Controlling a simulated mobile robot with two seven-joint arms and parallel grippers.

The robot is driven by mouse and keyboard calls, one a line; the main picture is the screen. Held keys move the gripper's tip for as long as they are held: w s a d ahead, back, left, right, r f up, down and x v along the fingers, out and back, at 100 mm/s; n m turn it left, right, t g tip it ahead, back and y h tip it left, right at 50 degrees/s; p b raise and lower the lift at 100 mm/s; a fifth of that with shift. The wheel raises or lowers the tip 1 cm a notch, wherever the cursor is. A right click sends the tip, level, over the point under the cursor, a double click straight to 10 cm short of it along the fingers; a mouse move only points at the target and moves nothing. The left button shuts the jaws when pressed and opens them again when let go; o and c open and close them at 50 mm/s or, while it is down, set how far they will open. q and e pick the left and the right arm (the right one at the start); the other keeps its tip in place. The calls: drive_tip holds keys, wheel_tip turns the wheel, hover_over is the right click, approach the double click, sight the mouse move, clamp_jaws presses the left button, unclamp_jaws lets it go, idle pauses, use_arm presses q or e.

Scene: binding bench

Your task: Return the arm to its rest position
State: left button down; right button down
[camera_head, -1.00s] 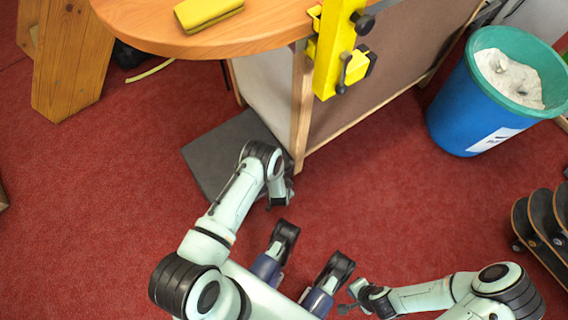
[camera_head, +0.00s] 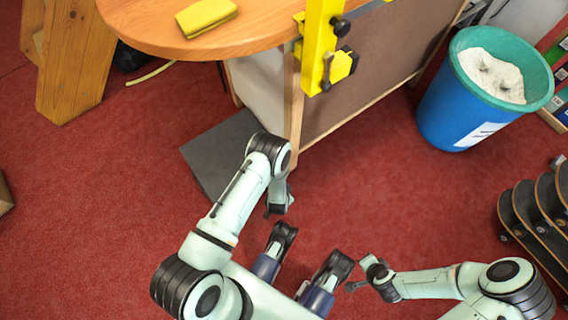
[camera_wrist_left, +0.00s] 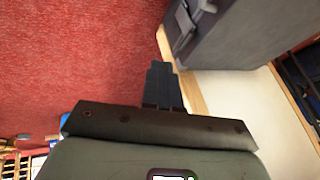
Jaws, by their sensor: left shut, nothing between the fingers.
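My left arm reaches forward and bends down at the wrist, over the floor in front of the bench. Its gripper (camera_head: 274,209) hangs low beside the bench's panel leg, mostly hidden behind the wrist in the head view. In the left wrist view the fingers (camera_wrist_left: 162,75) are together with nothing between them, over red carpet and close to a wooden edge. My right arm is folded at the lower right, with its gripper (camera_head: 359,279) near my base; its fingers are too small to read.
The wooden bench top (camera_head: 150,28) carries a yellow case (camera_head: 206,16) and a yellow clamp (camera_head: 318,45). A grey slab (camera_head: 215,155) lies below. A blue bin (camera_head: 462,110) stands at right, skateboards (camera_head: 540,215) at far right.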

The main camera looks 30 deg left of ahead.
use_arm(q)
drive_tip(key=shift+s+r, duration=0.1)
drive_tip(key=shift+r, duration=0.05)
use_arm(e)
drive_tip(key=shift+w+r, duration=0.15)
